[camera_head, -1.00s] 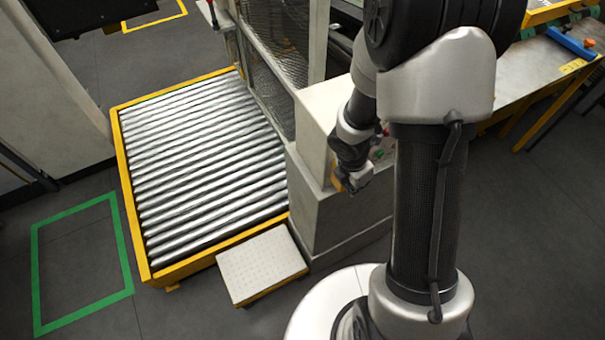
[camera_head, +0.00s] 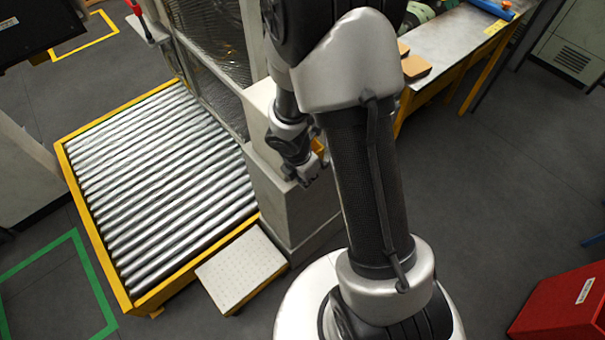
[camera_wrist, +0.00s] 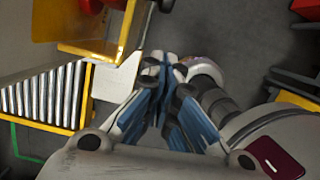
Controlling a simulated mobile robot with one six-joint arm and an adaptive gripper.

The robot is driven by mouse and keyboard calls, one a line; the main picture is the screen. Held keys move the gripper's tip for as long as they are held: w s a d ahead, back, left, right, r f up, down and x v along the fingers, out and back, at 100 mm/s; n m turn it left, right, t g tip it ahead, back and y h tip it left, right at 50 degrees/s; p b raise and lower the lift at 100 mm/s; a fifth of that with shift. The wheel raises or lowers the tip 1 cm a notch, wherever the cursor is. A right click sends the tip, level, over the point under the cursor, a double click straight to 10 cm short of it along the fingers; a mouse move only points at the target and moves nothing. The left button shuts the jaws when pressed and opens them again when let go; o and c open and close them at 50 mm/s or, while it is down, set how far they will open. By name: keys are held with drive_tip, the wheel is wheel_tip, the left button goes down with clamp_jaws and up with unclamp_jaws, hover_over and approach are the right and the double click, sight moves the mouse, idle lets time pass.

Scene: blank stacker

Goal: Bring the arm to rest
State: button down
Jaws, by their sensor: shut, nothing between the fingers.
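My gripper shows in the wrist view (camera_wrist: 165,65), its two blue-lined fingers together at the tips with nothing between them. In the head view my arm stands tall in the middle and hangs folded down at its far end. The wrist and gripper (camera_head: 312,178) are small there, beside the grey cabinet, partly behind my own arm link. The gripper is clear of the floor, and I cannot tell its exact gap to the cabinet.
A roller conveyor (camera_head: 165,185) with a yellow frame lies at left, a pale step (camera_head: 241,268) before it. The grey cabinet (camera_head: 285,210) stands close by my arm. A workbench (camera_head: 455,45) is at upper right, a red box (camera_head: 565,305) at lower right. Floor at right is open.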

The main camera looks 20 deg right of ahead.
wheel_tip(320, 180, up, 11)
drive_tip(key=s+a+m, duration=0.2)
drive_tip(key=m, duration=0.2)
drive_tip(key=s+a+m+t+y+b, duration=0.2)
drive_tip(key=s+a+m+b, duration=0.3)
drive_tip(key=s+m+b, duration=0.9)
drive_tip(key=m+t+b, duration=0.1)
drive_tip(key=m+b, duration=0.2)
drive_tip(key=b, duration=0.1)
drive_tip(key=shift+f+m+t+b, duration=0.2)
drive_tip(key=shift+m+t+b, duration=0.15)
drive_tip(key=shift+m+t, duration=0.05)
drive_tip(key=shift+d, duration=0.2)
